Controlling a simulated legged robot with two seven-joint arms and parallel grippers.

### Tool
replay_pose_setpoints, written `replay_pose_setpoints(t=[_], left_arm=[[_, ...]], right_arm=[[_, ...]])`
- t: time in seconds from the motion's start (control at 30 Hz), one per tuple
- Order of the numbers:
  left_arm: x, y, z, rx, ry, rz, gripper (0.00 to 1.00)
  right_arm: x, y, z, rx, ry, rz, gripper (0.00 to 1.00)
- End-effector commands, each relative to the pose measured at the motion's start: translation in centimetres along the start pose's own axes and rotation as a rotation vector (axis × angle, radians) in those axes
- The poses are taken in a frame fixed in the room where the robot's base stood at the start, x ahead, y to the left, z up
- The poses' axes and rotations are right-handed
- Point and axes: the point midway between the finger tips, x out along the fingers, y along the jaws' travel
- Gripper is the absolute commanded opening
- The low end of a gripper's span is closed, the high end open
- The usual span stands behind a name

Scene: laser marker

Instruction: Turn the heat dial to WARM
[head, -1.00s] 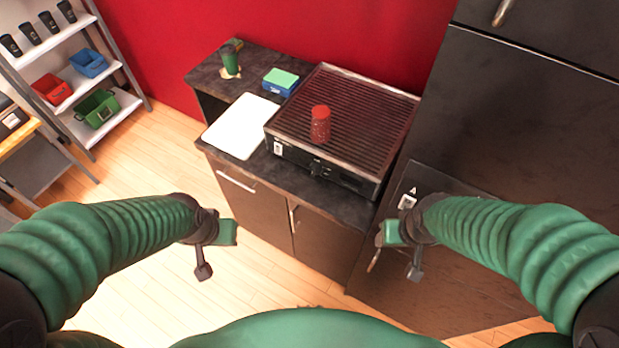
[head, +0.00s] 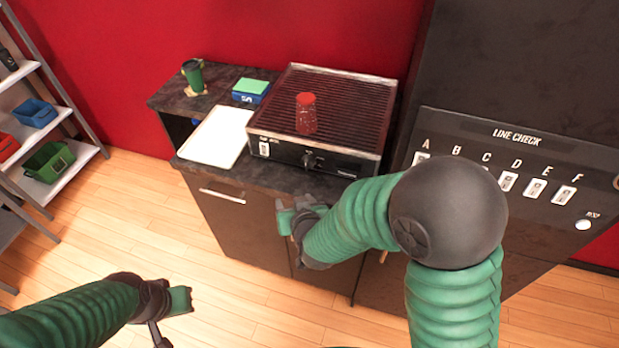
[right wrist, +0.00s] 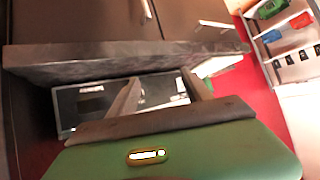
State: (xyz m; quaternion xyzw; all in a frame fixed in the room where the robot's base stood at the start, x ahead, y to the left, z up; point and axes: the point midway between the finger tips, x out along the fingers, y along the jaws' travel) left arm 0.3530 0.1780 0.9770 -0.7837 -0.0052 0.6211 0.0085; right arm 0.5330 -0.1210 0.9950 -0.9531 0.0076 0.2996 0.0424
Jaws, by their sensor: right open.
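The heat dial (head: 309,160) is a small dark knob on the front panel of the grill (head: 270,136). Its setting is too small to read. A red-topped shaker (head: 306,114) stands on the grill's ribbed top. My right gripper (head: 290,213) is open and empty in front of the cabinet, below and a little left of the dial, apart from it. In the right wrist view its two fingers (right wrist: 165,92) stand apart, with the grill front (right wrist: 95,100) beyond them. My left gripper (head: 180,298) is low at the left, away from the counter; its jaw gap is unclear.
A white board (head: 217,137), a blue box with a green top (head: 250,91) and a green cup (head: 194,76) are on the counter left of the grill. A dark panel with lettered switches (head: 508,180) stands at right. Open floor lies at the left.

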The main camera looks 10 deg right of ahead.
Motion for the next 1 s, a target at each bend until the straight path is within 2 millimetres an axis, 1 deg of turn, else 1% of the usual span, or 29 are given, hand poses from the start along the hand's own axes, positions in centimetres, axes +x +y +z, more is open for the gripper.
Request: replay_pose_setpoints(t=[0.03, 0.1, 0.17, 0.23, 0.33, 0.4, 0.47, 0.57, 0.67, 0.87, 1.0], left_arm=[[1.7, 0.0, 0.4, -0.001, 0.0, 0.0, 0.0], [3.1, -0.1, 0.8, -0.001, 0.0, 0.0, 0.0], [4.7, -0.1, 1.1, -0.002, 0.0, -0.001, 0.0], [6.3, -0.1, 1.5, -0.002, -0.001, -0.001, 0.0], [7.8, -0.1, 1.9, -0.003, -0.001, -0.001, 0.0], [8.2, -0.1, 2.0, -0.003, -0.001, -0.001, 0.0], [8.2, -0.1, 2.0, -0.003, -0.001, -0.001, 0.0], [8.0, -0.1, 1.9, -0.002, -0.001, -0.001, 0.0], [7.8, -0.1, 1.9, -0.002, 0.0, 0.0, 0.0], [7.6, -0.1, 1.8, -0.002, 0.0, 0.0, 0.0], [7.4, -0.1, 1.8, -0.002, 0.0, -0.001, 0.0]], right_arm=[[1.5, -1.0, 1.1, -0.004, 0.051, 0.019, 0.58], [2.7, -1.6, 1.4, -0.006, 0.15, 0.079, 0.58], [3.6, -1.8, 2.0, -0.014, 0.244, 0.154, 0.58], [3.8, -1.5, 2.9, -0.034, 0.355, 0.265, 0.58], [2.6, -0.4, 4.1, -0.076, 0.47, 0.416, 0.58], [1.6, 0.2, 4.5, -0.103, 0.518, 0.49, 0.58], [1.0, 0.7, 4.5, -0.115, 0.541, 0.526, 0.58], [0.8, 1.4, 4.0, -0.117, 0.553, 0.546, 0.58], [1.9, 2.2, 3.0, -0.114, 0.553, 0.548, 0.58], [5.6, 3.9, 0.3, -0.119, 0.554, 0.549, 0.58], [8.2, 5.4, -1.7, -0.122, 0.556, 0.549, 0.58]])
